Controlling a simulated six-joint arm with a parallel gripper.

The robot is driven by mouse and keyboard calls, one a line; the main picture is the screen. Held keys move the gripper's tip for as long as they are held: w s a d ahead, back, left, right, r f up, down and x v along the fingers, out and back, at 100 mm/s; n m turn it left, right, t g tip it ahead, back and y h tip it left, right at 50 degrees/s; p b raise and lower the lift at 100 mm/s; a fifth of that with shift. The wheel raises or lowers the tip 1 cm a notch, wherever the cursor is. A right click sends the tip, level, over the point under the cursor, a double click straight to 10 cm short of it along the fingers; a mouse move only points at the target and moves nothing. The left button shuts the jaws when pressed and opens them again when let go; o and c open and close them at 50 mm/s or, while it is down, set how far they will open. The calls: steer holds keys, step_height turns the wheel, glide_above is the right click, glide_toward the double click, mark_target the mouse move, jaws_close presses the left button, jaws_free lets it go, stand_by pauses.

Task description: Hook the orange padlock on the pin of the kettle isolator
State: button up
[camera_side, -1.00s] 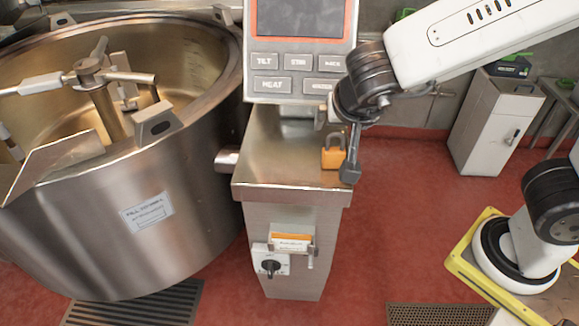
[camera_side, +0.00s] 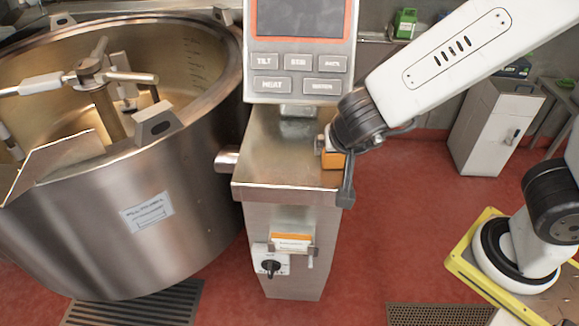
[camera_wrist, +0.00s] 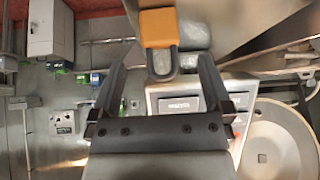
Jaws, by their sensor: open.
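The orange padlock (camera_side: 333,161) stands on the steel ledge of the kettle's control column, partly hidden behind my wrist. In the wrist view the padlock (camera_wrist: 158,28) shows its orange body at the top and its grey shackle lying between my fingers in the picture. My gripper (camera_wrist: 161,62) is open, with a gap on each side of the shackle; no contact shows. In the side view my wrist mostly hides it. The kettle isolator (camera_side: 271,265), white with a black knob, is low on the column front. A small pin (camera_side: 310,262) shows at its right, below an orange-and-white label.
The large steel kettle (camera_side: 120,220) stands left of the column (camera_side: 290,275). The button panel (camera_side: 298,75) overhangs the back of the ledge (camera_side: 270,170). A white cabinet (camera_side: 490,130) is at the back right. The red floor right of the column is open.

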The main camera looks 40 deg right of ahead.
mark_target(335, 156)
steer(key=shift+x, duration=3.15)
steer(key=shift+w+d+f, duration=0.15)
steer(key=shift+w+f, duration=0.05)
steer(key=shift+f, duration=0.25)
steer(key=c, duration=1.3)
steer(key=shift+o, duration=0.2)
steer(key=shift+r, duration=2.05)
steer(key=s+a, duration=1.2)
steer(key=shift+f, duration=0.1)
